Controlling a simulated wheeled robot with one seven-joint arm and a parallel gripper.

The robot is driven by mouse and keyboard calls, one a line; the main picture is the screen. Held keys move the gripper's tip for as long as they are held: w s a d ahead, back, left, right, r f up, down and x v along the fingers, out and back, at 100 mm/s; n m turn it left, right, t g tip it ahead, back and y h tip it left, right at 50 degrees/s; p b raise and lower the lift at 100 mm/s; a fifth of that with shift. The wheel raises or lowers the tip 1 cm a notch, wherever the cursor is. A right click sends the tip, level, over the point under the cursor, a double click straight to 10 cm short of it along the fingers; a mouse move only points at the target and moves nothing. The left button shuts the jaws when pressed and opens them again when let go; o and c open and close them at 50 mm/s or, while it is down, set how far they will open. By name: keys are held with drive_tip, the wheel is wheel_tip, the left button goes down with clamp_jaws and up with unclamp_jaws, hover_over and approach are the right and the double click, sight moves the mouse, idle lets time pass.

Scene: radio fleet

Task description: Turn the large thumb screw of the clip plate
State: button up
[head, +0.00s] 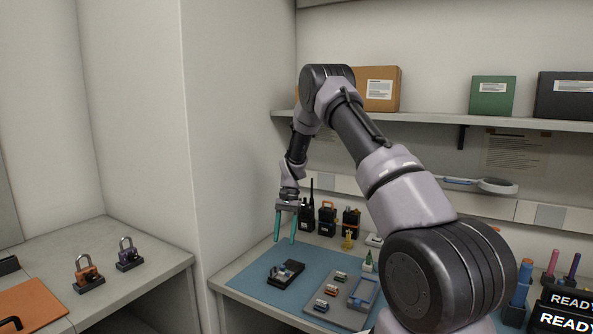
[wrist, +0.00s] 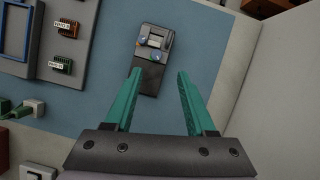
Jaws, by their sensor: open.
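The clip plate seems to be the dark device (head: 285,273) lying on the blue mat (head: 248,279) in the head view. It also shows in the wrist view (wrist: 150,77), dark, with a pale metal part and small blue-tipped knobs at its far end.
A grey tray (head: 312,308) with small connectors and a blue frame (head: 364,293) lies right of the device. Several radios (head: 327,218) stand behind the mat. A wall (head: 238,130) rises close on the left. Padlocks (head: 88,274) stand on the left counter.

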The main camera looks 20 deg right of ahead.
drive_tip(key=s+d+r+t, duration=0.1)
drive_tip(key=s+r, duration=0.3)
drive_tip(key=r, duration=0.8)
drive_tip(key=s+r+n+t, duration=0.1)
drive_tip(key=s+r, duration=0.3)
drive_tip(key=r, duration=0.8)
drive_tip(key=shift+s+d+r+t, duration=0.15)
drive_tip(key=shift+d+r+t, duration=0.25)
drive_tip(key=shift+t, duration=0.5)
drive_tip(key=s+d+r+t, duration=0.1)
drive_tip(key=s+r+t, duration=0.2)
drive_tip(key=s+r, duration=0.9)
drive_tip(key=s+d+n+t, duration=0.1)
drive_tip(key=s+t, duration=0.3)
drive_tip(key=s, duration=1)
drive_tip(key=shift+n, duration=0.3)
drive_tip(key=shift+s, duration=0.1)
